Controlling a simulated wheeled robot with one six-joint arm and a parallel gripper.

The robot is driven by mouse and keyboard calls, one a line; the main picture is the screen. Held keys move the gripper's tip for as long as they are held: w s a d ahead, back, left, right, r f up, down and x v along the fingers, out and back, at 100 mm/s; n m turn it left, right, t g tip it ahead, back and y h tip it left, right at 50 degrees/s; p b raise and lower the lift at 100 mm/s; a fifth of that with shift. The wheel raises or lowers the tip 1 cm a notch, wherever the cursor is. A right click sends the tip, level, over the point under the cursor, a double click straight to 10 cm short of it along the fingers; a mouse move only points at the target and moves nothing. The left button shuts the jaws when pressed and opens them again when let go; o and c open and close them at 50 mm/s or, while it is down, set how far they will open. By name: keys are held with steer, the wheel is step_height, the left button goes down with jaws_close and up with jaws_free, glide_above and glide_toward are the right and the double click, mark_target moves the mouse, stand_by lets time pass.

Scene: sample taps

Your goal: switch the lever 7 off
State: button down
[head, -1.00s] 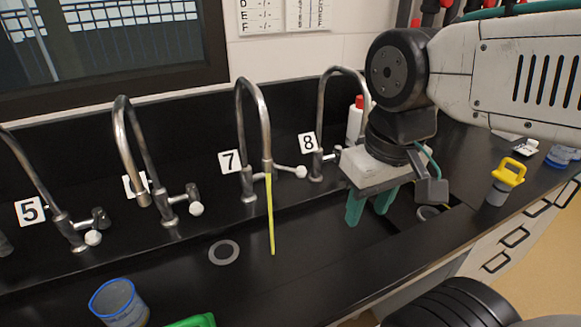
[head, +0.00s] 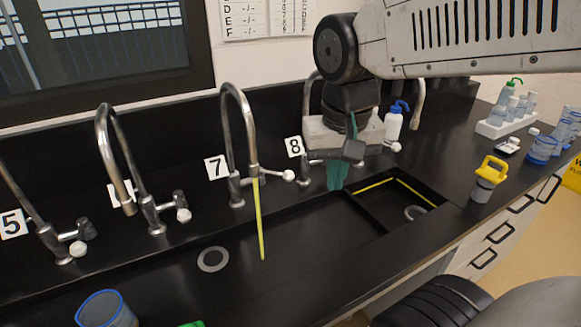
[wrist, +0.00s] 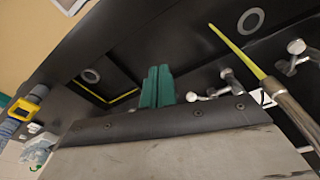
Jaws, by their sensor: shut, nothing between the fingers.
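Tap 7 (head: 233,120) has a tall curved steel spout beside its white label 7 (head: 216,167). A thin yellow stream (head: 260,225) runs from its spout down to the sink. Its lever 7 (head: 276,175), with a white round knob, points right. In the wrist view, the lever knob (wrist: 192,97) appears just right of the fingers, and the stream (wrist: 235,48) farther right. My gripper (head: 337,187) has teal fingers pressed together, empty, to the right of the lever knob and apart from it. The fingers also show in the wrist view (wrist: 157,75).
Tap 8, with its label (head: 294,147), stands behind my gripper, partly hidden. Taps 6 (head: 110,145) and 5 (head: 45,235) are to the left. A recessed basin (head: 405,225) and a yellow-topped container (head: 487,180) lie to the right.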

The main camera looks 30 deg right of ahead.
steer(key=w+d+m, duration=0.1)
steer(key=w+m, duration=0.5)
steer(key=w, duration=0.5)
steer(key=m+h, duration=0.1)
steer(key=h, duration=0.1)
glide_above(274, 173)
steer(key=s+d, duration=0.2)
steer(key=s, duration=0.1)
steer(key=f, duration=0.1)
steer(key=shift+w+d+f+t, duration=0.1)
steer(key=shift+f+t, duration=0.05)
steer(key=shift+t, duration=0.25)
steer(key=x, duration=1)
steer(key=shift+d, duration=0.2)
